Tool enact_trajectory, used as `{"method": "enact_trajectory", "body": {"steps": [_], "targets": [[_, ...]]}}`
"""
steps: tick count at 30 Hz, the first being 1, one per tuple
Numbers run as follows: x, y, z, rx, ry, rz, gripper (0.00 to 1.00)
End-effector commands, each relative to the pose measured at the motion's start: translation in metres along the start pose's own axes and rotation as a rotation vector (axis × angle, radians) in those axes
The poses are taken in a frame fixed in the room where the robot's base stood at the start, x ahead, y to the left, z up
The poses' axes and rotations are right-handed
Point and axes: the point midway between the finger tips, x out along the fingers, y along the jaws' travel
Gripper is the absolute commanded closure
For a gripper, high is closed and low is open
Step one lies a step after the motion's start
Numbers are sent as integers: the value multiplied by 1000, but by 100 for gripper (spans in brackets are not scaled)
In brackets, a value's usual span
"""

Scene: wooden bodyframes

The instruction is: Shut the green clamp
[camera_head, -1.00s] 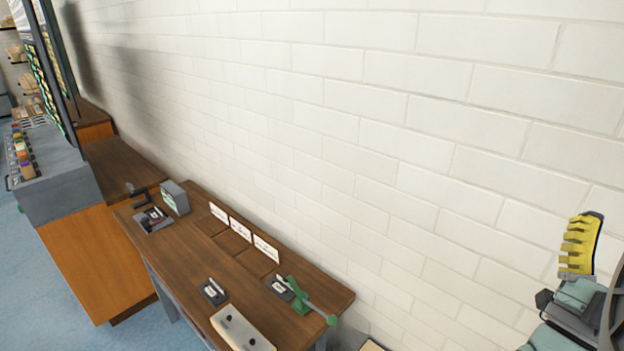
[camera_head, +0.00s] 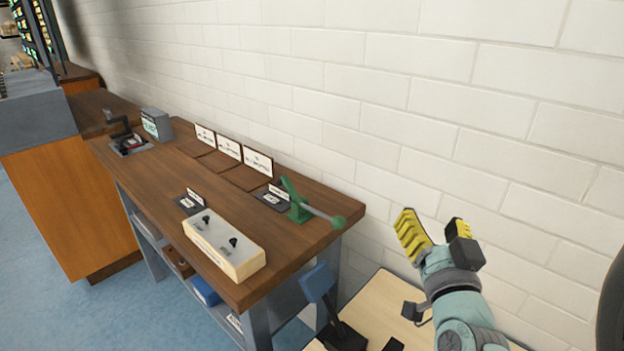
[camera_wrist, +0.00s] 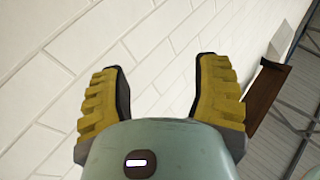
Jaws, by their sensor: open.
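The green clamp (camera_head: 297,203) stands near the right end of the wooden workbench (camera_head: 160,190). Its long lever, with a round green knob (camera_head: 338,222), reaches out to the right and slightly down past the bench edge. My gripper (camera_head: 437,236) is raised to the right of the clamp, near the white wall, well apart from it. Its yellow ribbed fingers are spread and empty. In the wrist view my gripper (camera_wrist: 162,95) has both fingers apart against the wall, and the clamp is not seen there.
White cards (camera_head: 229,149) stand along the back. A grey box (camera_head: 156,124) and a black device (camera_head: 128,140) are at the far end. A lower light wood table with a blue-topped device (camera_head: 318,283) is in front of my arm.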

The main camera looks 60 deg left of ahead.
Motion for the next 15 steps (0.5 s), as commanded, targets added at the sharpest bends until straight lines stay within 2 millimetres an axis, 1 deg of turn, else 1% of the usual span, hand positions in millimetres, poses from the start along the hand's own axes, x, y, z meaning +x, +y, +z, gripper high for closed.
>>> {"method": "enact_trajectory", "body": {"steps": [1,3,6,9,10,15], "targets": [[-6,-8,39,10,-41,-51,37],[-12,-21,66,19,-92,-107,37],[-20,-37,96,26,-155,-175,37],[-27,-49,115,30,-200,-223,37],[-28,-52,118,31,-208,-233,37],[-30,-58,124,32,-228,-258,37]]}}
